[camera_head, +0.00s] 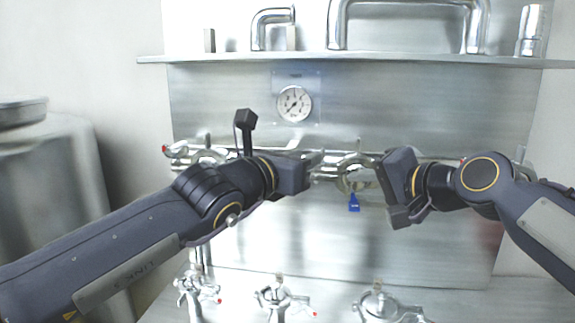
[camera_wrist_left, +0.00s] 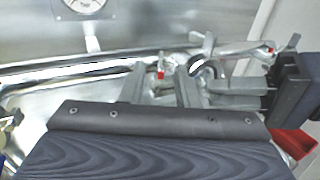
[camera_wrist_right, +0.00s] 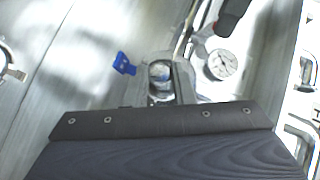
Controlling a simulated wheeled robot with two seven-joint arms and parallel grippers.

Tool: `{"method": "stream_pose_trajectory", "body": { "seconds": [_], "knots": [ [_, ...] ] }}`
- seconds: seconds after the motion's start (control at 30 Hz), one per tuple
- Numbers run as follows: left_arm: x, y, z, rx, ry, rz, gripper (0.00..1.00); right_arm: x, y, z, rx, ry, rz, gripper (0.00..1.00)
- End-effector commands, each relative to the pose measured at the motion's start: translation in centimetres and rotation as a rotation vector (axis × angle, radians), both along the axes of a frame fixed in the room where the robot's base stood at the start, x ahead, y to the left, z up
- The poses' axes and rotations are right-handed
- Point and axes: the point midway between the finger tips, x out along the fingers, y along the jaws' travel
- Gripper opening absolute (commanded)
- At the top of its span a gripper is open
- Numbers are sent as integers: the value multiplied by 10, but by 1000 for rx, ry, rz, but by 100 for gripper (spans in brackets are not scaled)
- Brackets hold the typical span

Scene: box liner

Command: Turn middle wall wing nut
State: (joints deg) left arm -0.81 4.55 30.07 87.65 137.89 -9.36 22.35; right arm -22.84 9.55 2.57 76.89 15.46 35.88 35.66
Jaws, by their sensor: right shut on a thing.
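Metal clamps and pipe fittings run along the steel wall. My left gripper (camera_head: 314,160) is at this pipe row, left of my right gripper. The left wrist view shows its two fingers (camera_wrist_left: 178,88) a little apart, close to a round clamp (camera_wrist_left: 207,68) with a wing-shaped handle (camera_wrist_left: 204,45). I cannot tell for sure whether this is the middle wing nut, or whether the fingers touch it. My right gripper (camera_head: 368,178) is at a ring-shaped fitting (camera_head: 344,172). In the right wrist view its fingers stand around a round fitting (camera_wrist_right: 160,75).
A blue tag (camera_head: 354,203) hangs below the ring. A pressure gauge (camera_head: 294,103) is on the wall above, under a steel shelf (camera_head: 400,60). Several valves (camera_head: 275,298) stand on the lower ledge. A metal tank (camera_head: 45,190) is at the left. The two grippers are close together.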

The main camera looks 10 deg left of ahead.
Motion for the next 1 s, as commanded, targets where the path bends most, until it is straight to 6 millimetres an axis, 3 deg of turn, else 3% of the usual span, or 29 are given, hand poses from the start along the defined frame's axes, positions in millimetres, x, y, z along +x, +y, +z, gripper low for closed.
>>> {"method": "stream_pose_trajectory", "body": {
  "seconds": [0.43,1.0],
  "knots": [
    [-36,15,-1,4,0,-1,28,0,0,-1,-1,3,1,0],
    [-41,20,1,10,-11,1,28,0,0,-1,-1,3,1,0]
  ]
}}
